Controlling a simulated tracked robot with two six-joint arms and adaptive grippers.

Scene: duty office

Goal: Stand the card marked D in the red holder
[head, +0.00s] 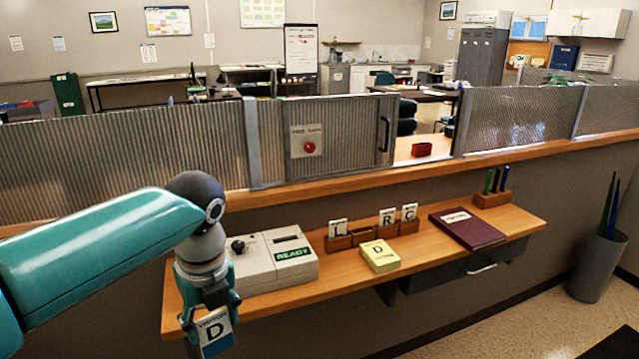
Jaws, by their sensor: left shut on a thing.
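My left gripper (210,312) is at the lower left of the head view, pointing down in front of the shelf's left end. It is shut on a white and blue card marked D (215,333), which hangs below the fingers, slightly tilted. Its upper part is partly hidden by the gripper. The small red holder (421,150) stands on the upper wooden counter, in the gap between the ribbed screens, far to the right of the gripper and farther back. I see no card in it. My right gripper is not in view.
A ribbed screen (330,135) stands along the counter.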

